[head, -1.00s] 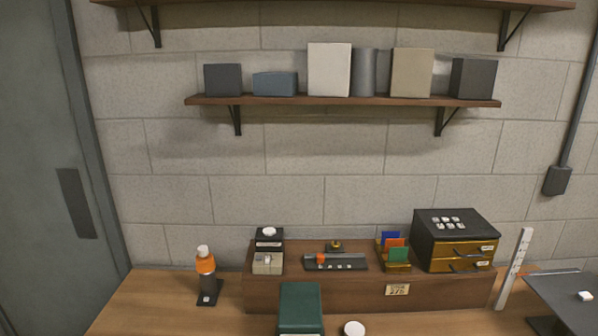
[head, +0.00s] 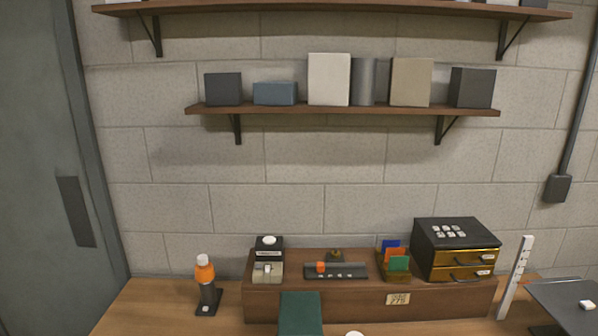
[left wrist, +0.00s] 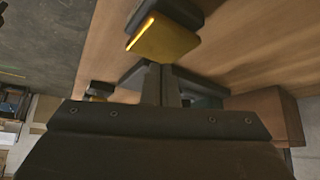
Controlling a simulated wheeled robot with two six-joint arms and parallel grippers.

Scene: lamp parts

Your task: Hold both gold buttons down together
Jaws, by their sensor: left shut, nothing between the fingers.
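In the left wrist view a flat gold piece (left wrist: 163,40) with a dark mount sits at the top, over a wooden surface. Neither gripper shows in the head view.
The riser (head: 340,304) stands on the bench against the wall. A black box with gold drawers (head: 459,262), a card holder (head: 397,276) and a small boxed device (head: 268,262) sit on it.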

